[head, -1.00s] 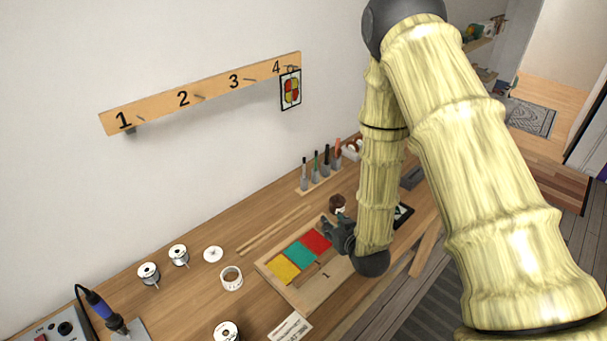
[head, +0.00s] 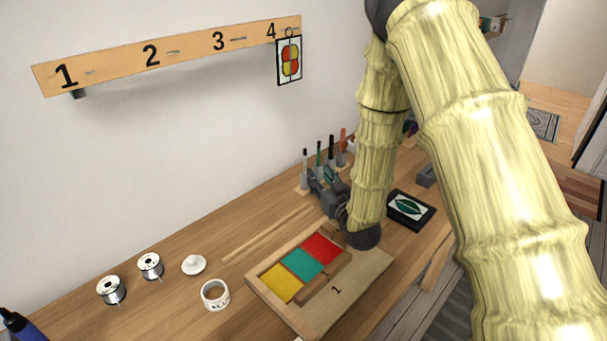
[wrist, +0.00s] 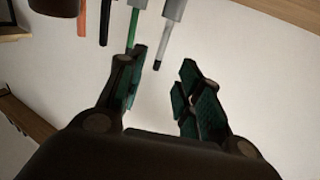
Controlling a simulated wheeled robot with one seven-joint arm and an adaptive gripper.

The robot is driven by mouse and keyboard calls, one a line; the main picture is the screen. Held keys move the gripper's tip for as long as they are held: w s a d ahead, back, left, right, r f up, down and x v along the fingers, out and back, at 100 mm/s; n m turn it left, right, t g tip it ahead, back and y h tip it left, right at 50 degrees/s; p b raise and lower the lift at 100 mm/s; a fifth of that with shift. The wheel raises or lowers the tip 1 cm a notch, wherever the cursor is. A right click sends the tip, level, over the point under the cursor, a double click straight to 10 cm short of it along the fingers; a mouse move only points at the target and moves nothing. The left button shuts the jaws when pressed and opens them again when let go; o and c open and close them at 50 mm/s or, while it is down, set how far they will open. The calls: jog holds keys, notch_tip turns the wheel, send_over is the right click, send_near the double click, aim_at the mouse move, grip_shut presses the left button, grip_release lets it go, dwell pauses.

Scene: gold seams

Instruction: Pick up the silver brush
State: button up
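Several slim tools stand upright in a small rack (head: 302,190) against the wall. The leftmost one, a grey-silver tool with a black tip (head: 304,160), seems to be the silver brush. In the wrist view the silver brush (wrist: 164,42) points down from the top edge, its dark end between or just beyond my fingertips. My gripper (head: 322,178) is in front of the rack. The wrist view shows my gripper (wrist: 162,80) open, with green-padded fingers apart and nothing clamped. A green-handled tool (wrist: 132,25) is close to the left finger.
Black-handled (wrist: 106,20) and orange-handled (wrist: 82,18) tools stand beside it. A wooden tray (head: 330,312) with coloured tiles lies in front. A black box with a leaf picture (head: 410,208) is to the right.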

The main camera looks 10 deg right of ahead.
aim_at(306, 160)
jog(key=shift+w+a+f+p, duration=0.1)
jog(key=shift+w+a+p, duration=0.35)
jog(key=shift+w, duration=1.35)
jog(key=shift+w+a+r+p, duration=0.1)
jog(key=shift+w+a+p, duration=0.4)
jog(key=shift+w, duration=1.25)
jog(key=shift+w+a+f+p, duration=0.15)
jog(key=shift+w+p, duration=0.6)
jog(key=shift+w, duration=1.05)
grip_shut()
